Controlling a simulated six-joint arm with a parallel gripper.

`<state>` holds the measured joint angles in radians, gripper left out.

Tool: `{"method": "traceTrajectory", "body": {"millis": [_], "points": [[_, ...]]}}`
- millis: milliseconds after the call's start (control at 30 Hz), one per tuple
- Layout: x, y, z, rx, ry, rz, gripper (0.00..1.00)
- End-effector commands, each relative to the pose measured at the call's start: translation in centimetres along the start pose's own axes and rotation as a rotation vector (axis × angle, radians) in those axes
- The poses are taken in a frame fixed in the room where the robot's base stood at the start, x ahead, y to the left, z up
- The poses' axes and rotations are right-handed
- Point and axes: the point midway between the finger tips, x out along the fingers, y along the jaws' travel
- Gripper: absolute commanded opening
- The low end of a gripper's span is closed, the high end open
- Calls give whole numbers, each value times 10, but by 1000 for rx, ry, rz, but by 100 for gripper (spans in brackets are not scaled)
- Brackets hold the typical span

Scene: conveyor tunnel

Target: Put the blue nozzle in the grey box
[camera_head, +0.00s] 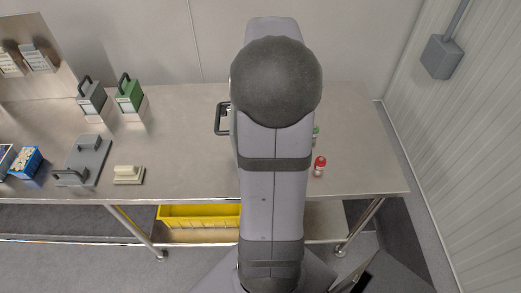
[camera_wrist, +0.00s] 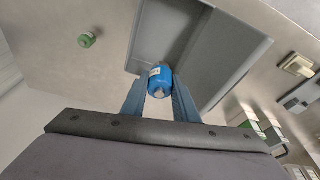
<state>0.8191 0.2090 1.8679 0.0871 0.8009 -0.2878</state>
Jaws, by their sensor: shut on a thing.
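The blue nozzle (camera_wrist: 159,81) sits between the two blue-grey fingers of my gripper (camera_wrist: 160,90) in the wrist view. The gripper is shut on it. The grey box (camera_wrist: 246,52) shows beyond the nozzle in the wrist view, with its open inside facing the camera. The nozzle appears in front of the box's near edge and inside. I cannot tell its exact height over the box. In the head view my arm hides the nozzle, the gripper fingers and most or all of the box.
A green-topped item (camera_wrist: 87,40) and a red-and-white one (camera_head: 320,166) stand right of my arm in the head view. A cream block (camera_head: 128,175), a grey handled plate (camera_head: 84,160), a green handled case (camera_head: 129,95) and a blue carton (camera_head: 25,162) occupy the left.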

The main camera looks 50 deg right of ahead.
Motion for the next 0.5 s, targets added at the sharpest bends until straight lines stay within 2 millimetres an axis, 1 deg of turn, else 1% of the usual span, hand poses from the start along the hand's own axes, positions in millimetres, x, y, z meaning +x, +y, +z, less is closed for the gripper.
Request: {"method": "traceTrajectory", "body": {"millis": [167,300,500], "points": [[30,0,10,1,-9,-2,0],[62,-1,20,2,-10,-3,0],[102,-1,30,2,-7,-1,0]]}}
